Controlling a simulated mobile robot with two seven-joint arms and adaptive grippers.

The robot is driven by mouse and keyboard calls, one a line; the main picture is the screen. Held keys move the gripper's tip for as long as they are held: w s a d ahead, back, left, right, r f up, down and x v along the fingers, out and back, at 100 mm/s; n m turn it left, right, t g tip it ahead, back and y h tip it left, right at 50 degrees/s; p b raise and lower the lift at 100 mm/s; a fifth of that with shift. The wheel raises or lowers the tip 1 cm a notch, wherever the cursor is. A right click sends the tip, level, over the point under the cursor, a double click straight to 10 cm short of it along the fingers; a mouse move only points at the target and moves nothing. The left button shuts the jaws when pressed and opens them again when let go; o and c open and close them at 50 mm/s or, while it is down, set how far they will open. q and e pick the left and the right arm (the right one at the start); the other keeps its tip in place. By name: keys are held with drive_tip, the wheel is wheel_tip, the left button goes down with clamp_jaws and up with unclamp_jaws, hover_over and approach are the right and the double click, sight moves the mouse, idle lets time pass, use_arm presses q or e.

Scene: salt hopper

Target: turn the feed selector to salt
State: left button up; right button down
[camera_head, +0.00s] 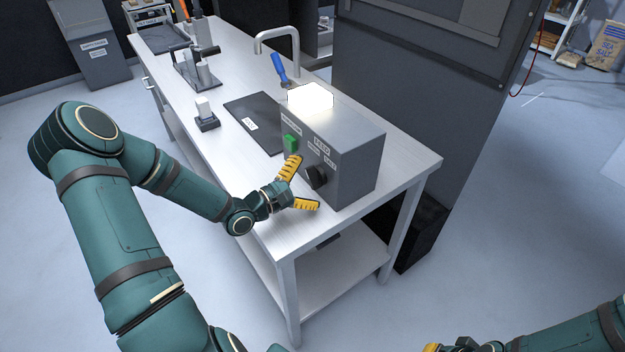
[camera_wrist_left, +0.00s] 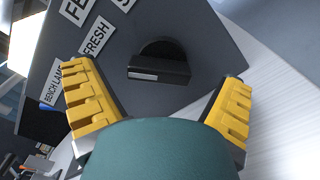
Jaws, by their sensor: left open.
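A grey control box (camera_head: 345,148) stands on the white bench with a black rotary selector knob (camera_head: 315,177) low on its front face. The knob (camera_wrist_left: 158,66) also shows in the left wrist view, with a pale mark on its bar, between and beyond my fingers. Labels beside it include one reading FRESH (camera_wrist_left: 96,37) and another partly cut off. My left gripper (camera_head: 304,187) has yellow fingers, is open and faces the knob without visibly gripping it. My right gripper (camera_head: 450,348) is at the bottom edge, mostly cut off.
A dark mat (camera_head: 254,118), a small stand (camera_head: 206,118) and a tap (camera_head: 279,38) are farther back. A tall dark cabinet (camera_head: 420,90) stands behind the bench.

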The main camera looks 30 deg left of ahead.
use_arm(q)
drive_tip(key=shift+x, duration=0.8)
drive_tip(key=c, duration=1.2)
